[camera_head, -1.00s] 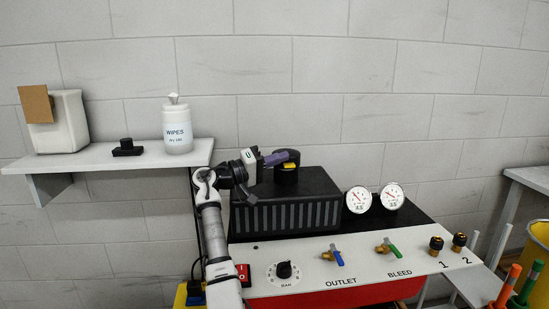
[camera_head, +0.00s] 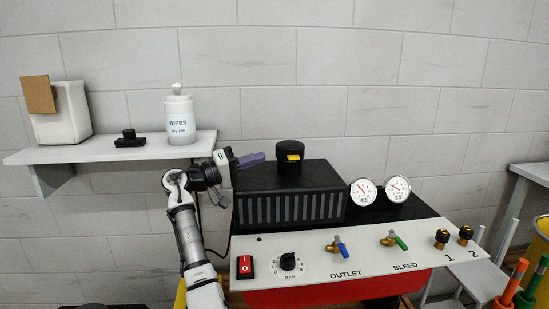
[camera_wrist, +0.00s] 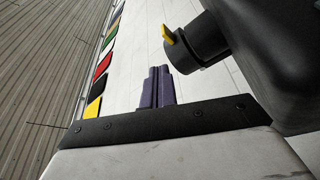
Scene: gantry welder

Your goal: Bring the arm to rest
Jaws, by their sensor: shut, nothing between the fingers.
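My gripper (camera_head: 252,160) has purple fingers and is shut with nothing between them. In the head view it is raised in front of the wall, just left of the black cap with a yellow tab (camera_head: 289,157) on top of the black ribbed box (camera_head: 290,205). A small gap shows between the fingertips and the cap. In the wrist view the two purple fingers (camera_wrist: 158,88) lie side by side, and the black cap (camera_wrist: 197,42) is to their upper right, apart from them. My arm rises from the bottom of the head view.
A shelf (camera_head: 100,152) at left holds a wipes bottle (camera_head: 180,118), a small black object (camera_head: 130,138) and a white bin (camera_head: 62,115). A panel (camera_head: 370,255) with a red switch (camera_head: 245,266), valves and gauges (camera_head: 362,192) stands at right. Bare wall is above.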

